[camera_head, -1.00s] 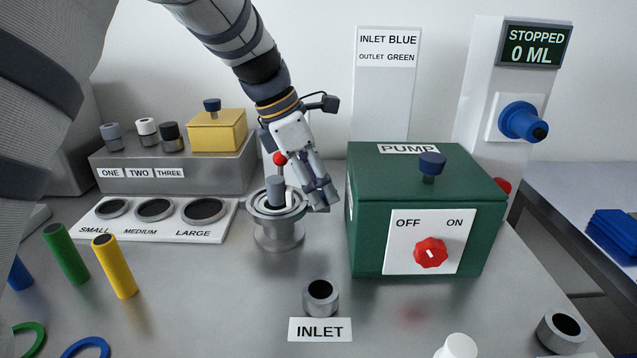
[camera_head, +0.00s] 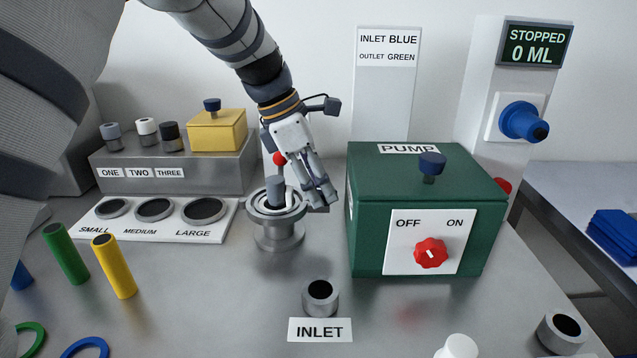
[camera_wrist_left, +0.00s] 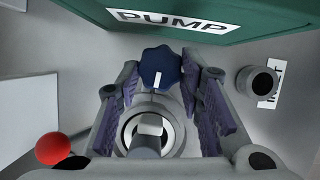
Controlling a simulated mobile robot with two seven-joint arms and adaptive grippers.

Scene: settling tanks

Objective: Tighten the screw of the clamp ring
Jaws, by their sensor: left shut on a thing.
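The grey metal clamp ring (camera_head: 262,216) sits on a round flanged fitting (camera_head: 278,237) left of the pump, with a grey cylinder (camera_head: 275,190) standing up in its middle. The ring also shows in the left wrist view (camera_wrist_left: 172,143). The clamp's screw has a dark blue knob (camera_wrist_left: 161,62) with a white mark, at the ring's side facing the pump. My left gripper (camera_head: 322,197) reaches down from above; in the left wrist view its fingers are shut on the knob. The fingers hide the screw in the head view. My right gripper is not in view.
The green pump box (camera_head: 430,190) stands close to the right of my left gripper. A red ball (camera_head: 280,158) is just behind the ring. A white tray with holes (camera_head: 120,232) lies left, and the inlet socket (camera_head: 320,300) is in front.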

